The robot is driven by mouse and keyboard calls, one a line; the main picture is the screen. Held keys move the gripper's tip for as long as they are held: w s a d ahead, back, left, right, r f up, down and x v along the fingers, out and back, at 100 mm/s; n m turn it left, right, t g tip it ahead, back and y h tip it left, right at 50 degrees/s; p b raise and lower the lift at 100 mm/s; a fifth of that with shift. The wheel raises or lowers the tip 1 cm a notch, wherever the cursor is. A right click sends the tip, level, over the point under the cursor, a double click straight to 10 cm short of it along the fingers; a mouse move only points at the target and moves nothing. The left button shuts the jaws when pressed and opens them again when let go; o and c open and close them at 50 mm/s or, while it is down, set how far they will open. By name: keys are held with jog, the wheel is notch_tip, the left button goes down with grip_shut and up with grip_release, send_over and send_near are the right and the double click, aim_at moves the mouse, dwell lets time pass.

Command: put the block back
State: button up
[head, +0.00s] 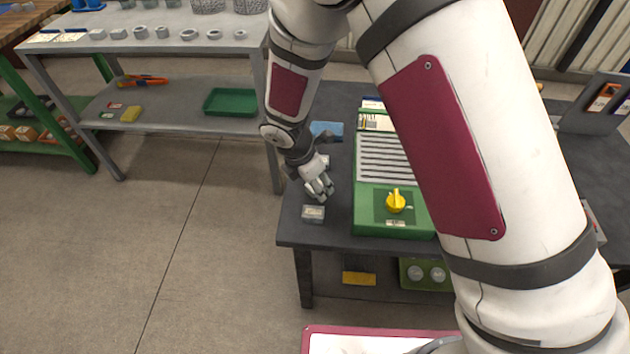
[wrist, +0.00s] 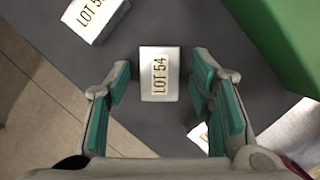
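In the wrist view a small pale block (wrist: 160,74) labelled LOT 54 lies on the dark table between and a little beyond my fingertips. There is a gap on both sides of it. A second pale block (wrist: 95,17) with a LOT label, partly cut off, lies at the upper left. My gripper (wrist: 161,82) is open and empty, pointing down at the table. In the head view my gripper (head: 320,190) hangs over the table's left part, and one labelled block (head: 313,213) lies just in front of it near the corner. I cannot tell which of the two blocks that is.
A green unit (head: 395,212) with a yellow knob stands right of my gripper on the dark table (head: 293,228). A blue pad (head: 327,128) lies behind. A grey shelf bench (head: 170,118) with a green tray (head: 230,102) stands at the left. The floor between is clear.

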jog(key=p+v, duration=0.1)
jog(key=v, duration=1.1)
jog(key=shift+r+p, duration=0.2)
jog(key=shift+p, duration=0.15)
jog(key=s+d+r+m, duration=0.4)
jog(key=d+r+m, duration=0.3)
jog(key=d+r, duration=0.2)
jog(key=s+d+r+m, duration=0.4)
jog(key=d+r+m, duration=0.3)
jog(key=d+r, duration=0.15)
jog(key=s+d+r+m+y, duration=0.1)
jog(key=s+d+m, duration=0.2)
jog(key=s+m, duration=0.3)
jog(key=s+d+r+m+y, duration=0.1)
jog(key=s+d+m, duration=0.3)
jog(key=s, duration=0.8)
jog(key=r+m, duration=0.1)
jog(key=m, duration=0.1)
jog(key=shift+m, duration=0.3)
jog(key=shift+s+d, duration=0.1)
jog(key=shift+d, duration=0.05)
